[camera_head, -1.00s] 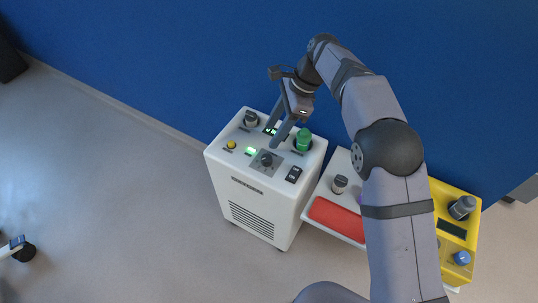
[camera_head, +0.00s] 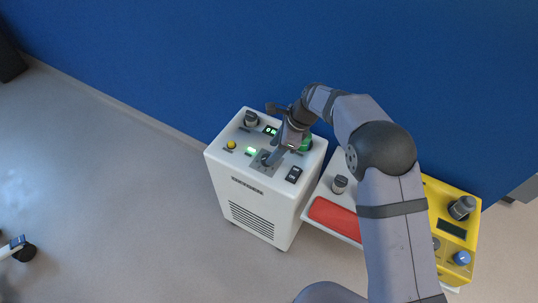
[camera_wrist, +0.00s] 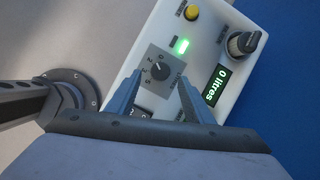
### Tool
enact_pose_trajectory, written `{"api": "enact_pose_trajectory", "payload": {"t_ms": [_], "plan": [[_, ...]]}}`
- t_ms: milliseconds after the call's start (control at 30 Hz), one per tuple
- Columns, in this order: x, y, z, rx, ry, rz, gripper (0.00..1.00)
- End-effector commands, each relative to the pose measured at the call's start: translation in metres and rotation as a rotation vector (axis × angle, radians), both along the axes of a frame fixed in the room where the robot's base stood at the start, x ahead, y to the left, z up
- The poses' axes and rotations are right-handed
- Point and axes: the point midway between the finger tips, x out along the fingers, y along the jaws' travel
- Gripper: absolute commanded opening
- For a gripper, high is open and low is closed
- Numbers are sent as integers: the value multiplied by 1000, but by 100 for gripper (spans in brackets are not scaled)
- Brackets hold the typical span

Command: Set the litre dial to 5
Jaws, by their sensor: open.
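A red pad (camera_head: 334,216) and a yellow device (camera_head: 455,228) stand to the right.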

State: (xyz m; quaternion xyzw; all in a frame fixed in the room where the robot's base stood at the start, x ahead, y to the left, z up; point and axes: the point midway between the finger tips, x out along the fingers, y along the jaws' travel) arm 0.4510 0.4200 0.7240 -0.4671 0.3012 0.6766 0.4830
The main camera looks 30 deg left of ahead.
Motion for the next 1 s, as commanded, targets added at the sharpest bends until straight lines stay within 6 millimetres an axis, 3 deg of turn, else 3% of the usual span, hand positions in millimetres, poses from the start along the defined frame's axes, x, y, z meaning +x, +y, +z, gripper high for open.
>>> {"api": "enact_pose_trajectory", "payload": {"t_ms": [300, 733, 900, 1000], "plan": [[-4, 14, -35, -1, -1, 2, 47], [-5, 17, -43, 0, 0, 1, 47], [-5, 17, -43, 0, 0, 1, 9], [-4, 17, -43, 0, 0, 1, 6]]}}
